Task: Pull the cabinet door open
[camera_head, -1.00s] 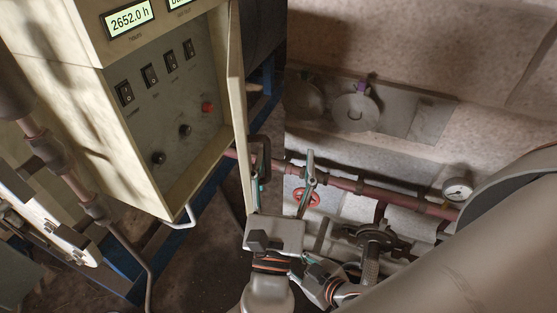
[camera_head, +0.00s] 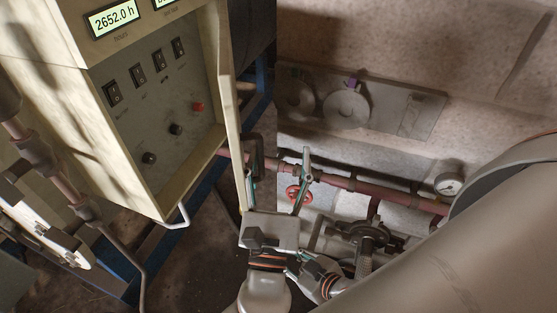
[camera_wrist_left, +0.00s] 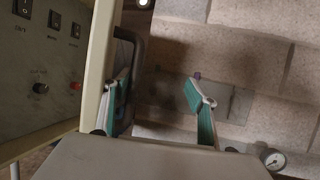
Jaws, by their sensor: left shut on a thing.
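The cabinet (camera_head: 150,120) is cream, at the upper left of the head view. Its door (camera_head: 228,95) stands open, seen nearly edge-on, with the switch panel exposed. A dark bar handle (camera_head: 257,155) is on the door's right-hand face; it also shows in the left wrist view (camera_wrist_left: 136,55). My left gripper (camera_head: 279,185) is at the handle, shut on it. In the left wrist view its green-padded fingers (camera_wrist_left: 160,95) lie either side of the handle, one close against the door; the contact is partly hidden. My right gripper is not in view.
A reddish pipe (camera_head: 340,182) with a red handwheel (camera_head: 293,193) and a gauge (camera_head: 448,184) runs along the stone wall behind my gripper. A blue frame (camera_head: 205,190) lies under the cabinet. A grey plate with round discs (camera_head: 346,108) is on the wall.

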